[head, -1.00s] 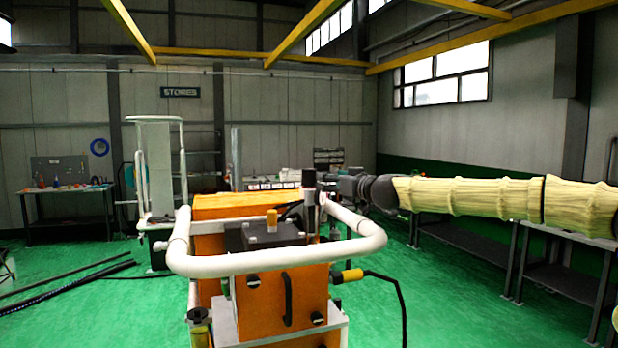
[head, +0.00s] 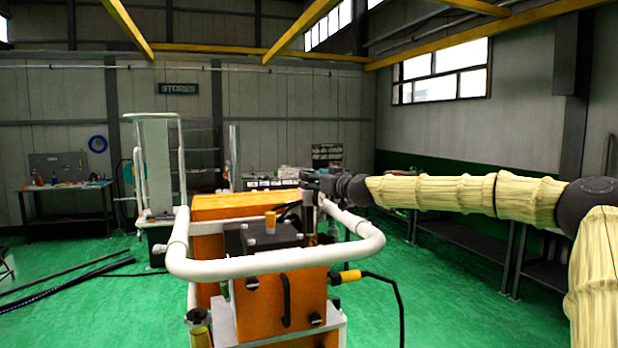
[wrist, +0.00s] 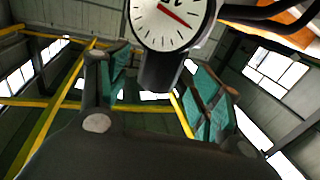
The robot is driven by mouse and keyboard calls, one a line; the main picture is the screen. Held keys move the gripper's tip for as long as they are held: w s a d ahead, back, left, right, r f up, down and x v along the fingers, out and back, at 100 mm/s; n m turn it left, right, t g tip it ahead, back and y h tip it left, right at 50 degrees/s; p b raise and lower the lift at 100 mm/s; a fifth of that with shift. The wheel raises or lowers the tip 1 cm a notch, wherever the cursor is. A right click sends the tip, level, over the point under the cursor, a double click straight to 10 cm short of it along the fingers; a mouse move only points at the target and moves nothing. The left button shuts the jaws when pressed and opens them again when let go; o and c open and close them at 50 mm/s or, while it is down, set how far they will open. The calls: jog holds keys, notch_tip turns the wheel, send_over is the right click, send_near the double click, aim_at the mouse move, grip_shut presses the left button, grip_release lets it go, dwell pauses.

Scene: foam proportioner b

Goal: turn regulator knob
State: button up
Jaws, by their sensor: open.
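The regulator, a slim upright grey post (head: 309,218), stands at the back right of the orange machine. In the head view its top is hidden by my gripper (head: 318,184), which reaches in from the right. In the wrist view, a dark cylindrical knob (wrist: 160,70) sits between my open fingers (wrist: 165,88) with teal pads, just below a round white gauge (wrist: 170,18) with a red needle. Gaps show on both sides of the knob, and I see no clear contact.
A white tubular rail (head: 275,262) wraps the front and right of the orange machine (head: 237,207), close below my gripper. A black cable (head: 392,288) hangs at right.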

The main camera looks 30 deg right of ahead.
jog(key=shift+w+p, duration=0.45)
jog(key=shift+w, duration=1.5)
jog(key=c, duration=1)
